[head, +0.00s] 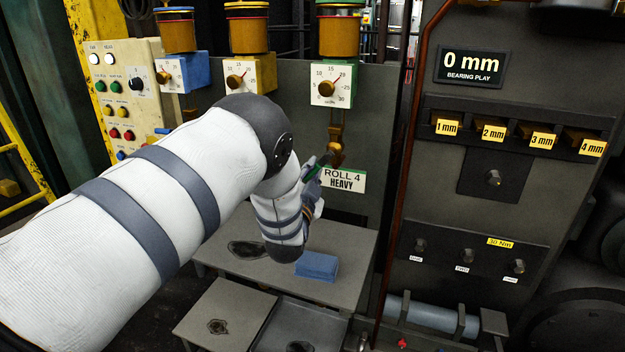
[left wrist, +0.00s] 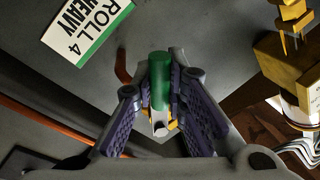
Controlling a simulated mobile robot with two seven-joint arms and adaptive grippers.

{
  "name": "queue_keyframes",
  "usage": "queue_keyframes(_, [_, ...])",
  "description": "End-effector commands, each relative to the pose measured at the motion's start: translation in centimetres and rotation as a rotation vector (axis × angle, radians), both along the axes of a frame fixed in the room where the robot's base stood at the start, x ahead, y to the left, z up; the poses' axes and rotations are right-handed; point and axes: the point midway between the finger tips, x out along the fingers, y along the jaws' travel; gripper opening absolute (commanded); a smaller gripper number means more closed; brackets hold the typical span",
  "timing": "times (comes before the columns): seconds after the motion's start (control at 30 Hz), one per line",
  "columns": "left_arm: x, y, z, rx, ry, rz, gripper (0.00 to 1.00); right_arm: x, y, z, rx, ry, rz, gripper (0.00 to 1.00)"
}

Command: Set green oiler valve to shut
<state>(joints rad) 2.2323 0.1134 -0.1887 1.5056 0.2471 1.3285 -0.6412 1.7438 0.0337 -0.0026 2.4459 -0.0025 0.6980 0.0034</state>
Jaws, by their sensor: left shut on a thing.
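The green oiler (head: 340,35) stands at the top of the grey panel, with a dial (head: 329,86) below it and a brass fitting (head: 336,145) under the dial. My left gripper (head: 315,172) is beside the ROLL 4 HEAVY sign (head: 343,180), just below the fitting, partly hidden by my arm. In the left wrist view my left gripper (left wrist: 165,100) is shut on a green handle (left wrist: 160,75) with a silvery end, between its purple pads. How the handle joins the valve is hidden. My right gripper is not in view.
A blue oiler (head: 176,30) and a yellow oiler (head: 249,30) stand to the left, each with its own dial. A blue block (head: 317,265) lies on the grey bench (head: 350,265) below. A rusty pipe (head: 405,180) runs down on the right.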

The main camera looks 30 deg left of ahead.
Motion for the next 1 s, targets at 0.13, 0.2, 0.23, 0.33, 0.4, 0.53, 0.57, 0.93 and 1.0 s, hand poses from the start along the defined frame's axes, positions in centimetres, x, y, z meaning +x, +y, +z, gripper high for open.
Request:
queue_keyframes(0.13, [-0.2, 0.5, 0.6, 0.136, 0.036, -0.002, 0.00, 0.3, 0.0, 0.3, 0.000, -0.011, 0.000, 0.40])
queue_keyframes(0.2, [-0.2, 0.8, 0.9, 0.201, 0.052, -0.001, 0.00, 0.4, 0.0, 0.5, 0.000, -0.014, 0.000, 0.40])
queue_keyframes(0.23, [-0.3, 0.9, 1.0, 0.229, 0.059, 0.000, 0.00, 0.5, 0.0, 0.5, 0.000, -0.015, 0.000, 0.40])
queue_keyframes(0.33, [-0.3, 1.2, 1.5, 0.320, 0.080, 0.000, 0.00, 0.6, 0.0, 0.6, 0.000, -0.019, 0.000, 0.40])
queue_keyframes(0.4, [-0.4, 1.4, 1.8, 0.384, 0.096, 0.001, 0.00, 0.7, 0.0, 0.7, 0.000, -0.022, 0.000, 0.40])
queue_keyframes(0.53, [-0.5, 1.7, 2.4, 0.498, 0.124, 0.001, 0.00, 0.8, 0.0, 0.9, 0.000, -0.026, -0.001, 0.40])
queue_keyframes(0.57, [-0.5, 1.8, 2.6, 0.524, 0.130, 0.001, 0.00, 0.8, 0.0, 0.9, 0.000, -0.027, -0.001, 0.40])
queue_keyframes(0.93, [-0.6, 2.1, 3.9, 0.765, 0.189, 0.003, 0.00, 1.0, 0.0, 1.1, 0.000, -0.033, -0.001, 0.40])
queue_keyframes(1.0, [-0.6, 2.2, 4.1, 0.794, 0.196, 0.004, 0.00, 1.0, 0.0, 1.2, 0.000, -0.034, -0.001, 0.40])
